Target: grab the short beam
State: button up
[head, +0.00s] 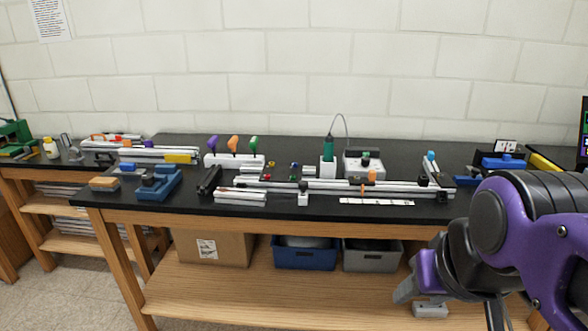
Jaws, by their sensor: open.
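Short silver extrusion beams (240,197) lie side by side on the black bench top, left of the middle in the head view. Longer silver beams (350,187) lie to their right with small fittings on them. I cannot tell which short piece is the task's beam. My gripper (418,301) is at the lower right, in front of the bench and below its top, well apart from the beams. It is open, its fingers are small and partly hidden by my purple arm, and I see nothing held.
The bench's wooden front edge (270,217) lies between my gripper and the beams. Bins sit below.

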aim_at(223, 194)
jog(key=i+j+z, duration=0.1)
jog(key=j, duration=0.25)
jog(key=i+j+z, duration=0.1)
jog(key=i+j, duration=0.15)
jog(key=i+j+z, duration=0.1)
jog(key=j, duration=0.4)
jog(key=i, duration=0.1)
